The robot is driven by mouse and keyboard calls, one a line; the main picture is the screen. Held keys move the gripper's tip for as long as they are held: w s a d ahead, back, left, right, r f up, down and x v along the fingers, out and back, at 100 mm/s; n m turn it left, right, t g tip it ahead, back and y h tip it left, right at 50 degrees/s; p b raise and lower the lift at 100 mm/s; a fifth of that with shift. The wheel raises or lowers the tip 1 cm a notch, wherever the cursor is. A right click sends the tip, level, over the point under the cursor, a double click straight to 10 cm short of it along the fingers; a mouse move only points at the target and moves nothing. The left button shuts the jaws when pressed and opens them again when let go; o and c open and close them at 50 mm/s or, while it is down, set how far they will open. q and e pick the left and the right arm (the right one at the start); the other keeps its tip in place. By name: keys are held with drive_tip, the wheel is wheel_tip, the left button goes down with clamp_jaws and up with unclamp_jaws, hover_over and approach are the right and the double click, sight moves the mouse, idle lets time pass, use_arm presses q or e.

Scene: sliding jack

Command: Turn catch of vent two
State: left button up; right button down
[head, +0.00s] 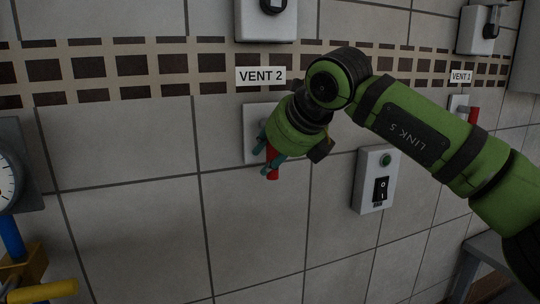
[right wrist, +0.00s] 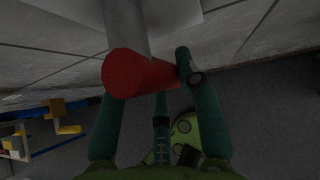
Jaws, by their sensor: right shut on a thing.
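The VENT 2 label (head: 260,76) is on the tiled wall above a white plate (head: 251,135). The red catch (head: 272,165) sits at that plate and hangs roughly downward in the head view. My right gripper (head: 268,155) is at the catch, its teal fingers shut on it, and the gripper body hides most of the plate and the catch's upper part. In the right wrist view the red catch (right wrist: 135,74) lies between the fingers as a thick red cylinder, its round end facing the camera. My left gripper is not in view.
A switch box (head: 377,182) with a green button is on the wall right of the gripper, below my forearm. The VENT 1 label (head: 461,76) and its red catch (head: 474,115) are farther right. A gauge (head: 8,178) and a yellow handle (head: 42,291) are at left.

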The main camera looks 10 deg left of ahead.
drive_tip(key=shift+d+f, duration=0.1)
drive_tip(key=shift+f, duration=0.05)
drive_tip(key=c, duration=0.8)
unclamp_jaws()
drive_tip(key=shift+c, duration=0.2)
drive_tip(key=v, duration=1.2)
